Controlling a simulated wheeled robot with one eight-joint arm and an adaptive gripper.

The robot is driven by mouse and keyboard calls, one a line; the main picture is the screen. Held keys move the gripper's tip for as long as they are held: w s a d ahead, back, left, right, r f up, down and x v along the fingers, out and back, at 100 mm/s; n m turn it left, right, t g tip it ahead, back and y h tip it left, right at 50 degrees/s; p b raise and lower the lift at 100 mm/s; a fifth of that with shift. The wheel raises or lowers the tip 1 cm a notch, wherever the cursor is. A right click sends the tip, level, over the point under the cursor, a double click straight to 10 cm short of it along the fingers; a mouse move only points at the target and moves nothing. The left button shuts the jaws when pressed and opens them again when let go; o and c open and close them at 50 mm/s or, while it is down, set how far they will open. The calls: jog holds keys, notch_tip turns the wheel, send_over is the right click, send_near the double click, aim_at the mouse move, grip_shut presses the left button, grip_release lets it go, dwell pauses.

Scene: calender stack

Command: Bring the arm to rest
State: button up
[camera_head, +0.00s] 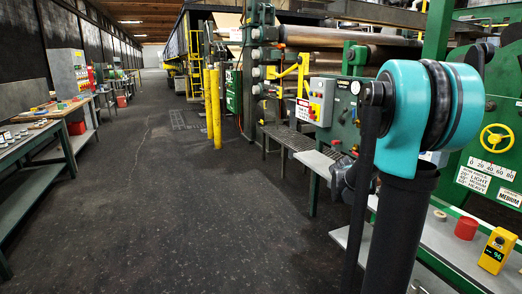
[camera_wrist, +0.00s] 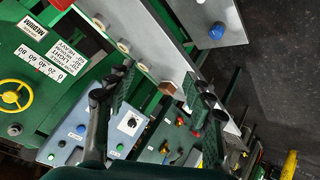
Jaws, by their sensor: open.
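My gripper (camera_wrist: 160,82) shows in the wrist view with its two dark fingers spread apart. It is open, with nothing held between the fingers. Past the fingers lie a grey bench top (camera_wrist: 185,62) and control panels, apparently upside down. In the head view my teal arm joint and black links stand at the right, in front of the green machine. The fingers cannot be made out clearly there.
In the head view, a bench (camera_head: 458,250) at lower right carries a red cup (camera_head: 466,228) and a yellow meter (camera_head: 497,250). A green machine (camera_head: 490,150) with a yellow handwheel (camera_head: 497,138) stands behind.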

jog(key=s+a+f+n+y, duration=0.2)
jog(key=s+a+f+y, duration=0.2)
jog(key=s+a, duration=0.7)
jog(key=s+a+f+n+g+y, duration=0.1)
jog(key=s+a+f+n+y, duration=0.2)
jog(key=s+a+f, duration=0.5)
jog(key=s+a+y, duration=0.1)
jog(key=s+a, duration=0.2)
jog(key=s, duration=0.3)
jog(key=shift+a+f, duration=0.2)
jog(key=shift+a, duration=0.1)
